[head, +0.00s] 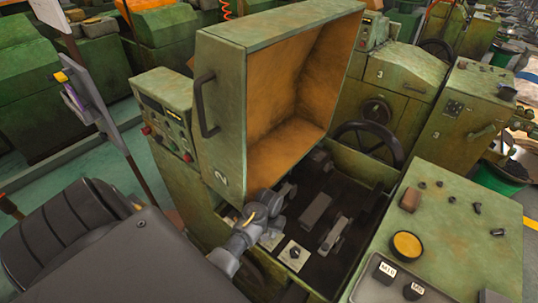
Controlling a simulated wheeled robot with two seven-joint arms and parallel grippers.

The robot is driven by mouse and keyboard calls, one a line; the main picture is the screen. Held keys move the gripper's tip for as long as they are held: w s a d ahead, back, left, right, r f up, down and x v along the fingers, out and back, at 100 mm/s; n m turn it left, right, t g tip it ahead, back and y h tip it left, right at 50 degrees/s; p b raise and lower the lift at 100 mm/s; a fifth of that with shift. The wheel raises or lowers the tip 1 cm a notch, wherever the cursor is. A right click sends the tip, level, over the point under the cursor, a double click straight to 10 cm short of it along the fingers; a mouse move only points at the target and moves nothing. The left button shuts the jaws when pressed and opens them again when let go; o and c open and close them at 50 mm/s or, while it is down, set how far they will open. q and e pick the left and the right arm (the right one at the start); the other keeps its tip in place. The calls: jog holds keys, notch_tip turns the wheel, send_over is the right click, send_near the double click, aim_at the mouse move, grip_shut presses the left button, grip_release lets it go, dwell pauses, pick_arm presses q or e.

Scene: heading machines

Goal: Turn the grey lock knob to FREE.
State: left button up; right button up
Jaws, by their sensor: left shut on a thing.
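My left gripper (273,206) reaches from the lower left into the open machine, beside the lower edge of the raised cover. It is shut on a small part that its own body mostly hides. That part appears to be the grey lock knob, but its pointer and the FREE mark cannot be read here. A pale plate (270,241) shows just below the gripper. A second pale plate with a dark round knob (294,253) lies to its right, apart from the gripper. My right gripper is not in view.
The raised green cover (224,130), orange inside, stands close above the gripper. A dark handwheel (368,146) is behind the machine bed. A green table (455,225) with a yellow button (407,245) and small parts stands at right. A control box (166,115) is at left.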

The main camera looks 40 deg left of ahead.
aim_at(269, 231)
pick_arm(q)
jog(key=shift+w+m, duration=0.1)
jog(key=shift+m, duration=0.2)
jog(key=o, duration=1)
notch_tip(269, 231, up, 6)
jog(key=shift+r+b, duration=0.2)
jog(key=shift+b, duration=0.5)
jog(key=shift+r, duration=0.6)
